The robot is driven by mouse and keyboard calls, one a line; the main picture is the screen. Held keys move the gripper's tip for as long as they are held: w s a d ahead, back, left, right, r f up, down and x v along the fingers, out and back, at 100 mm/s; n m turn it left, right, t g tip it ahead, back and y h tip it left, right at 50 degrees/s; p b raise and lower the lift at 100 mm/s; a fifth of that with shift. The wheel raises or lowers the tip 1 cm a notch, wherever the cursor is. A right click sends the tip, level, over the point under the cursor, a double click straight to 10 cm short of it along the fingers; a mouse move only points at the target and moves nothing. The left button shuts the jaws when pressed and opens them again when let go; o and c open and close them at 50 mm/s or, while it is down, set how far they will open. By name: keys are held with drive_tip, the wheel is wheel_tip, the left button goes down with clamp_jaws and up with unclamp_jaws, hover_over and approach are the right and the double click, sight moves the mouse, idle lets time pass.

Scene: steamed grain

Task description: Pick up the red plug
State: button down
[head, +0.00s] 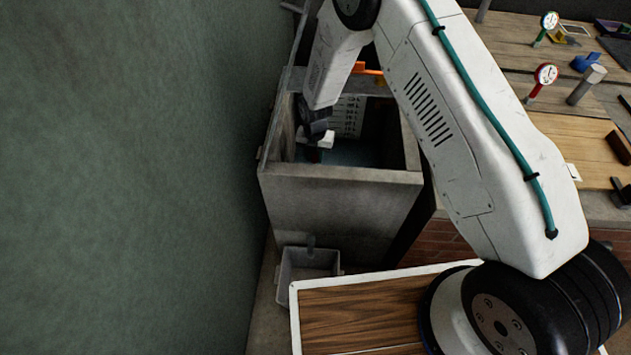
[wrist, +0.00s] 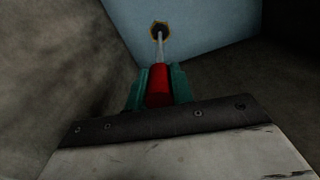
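The red plug (wrist: 159,88) is in the middle of the wrist view, a red cylinder with a thin pale rod running from its far end. The rod reaches toward a brass-coloured round fitting (wrist: 160,27) on the pale blue floor. My gripper (wrist: 160,70) has its teal fingers pressed along both sides of the red cylinder, with no gap visible. In the head view, my arm reaches down into a grey stone tank (head: 335,205), and the gripper's fingers and the plug are mostly hidden by the wrist and the tank's front wall.
Tank walls rise close on both sides of my gripper. A small grey bin (head: 308,263) stands below the tank's front. A wooden workbench (head: 572,135) at right holds a red-handled dial gauge (head: 545,75). A plain green wall (head: 130,170) borders the left.

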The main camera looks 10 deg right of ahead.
wheel_tip(320, 180, up, 10)
drive_tip(key=shift+r, duration=0.1)
idle(0.6)
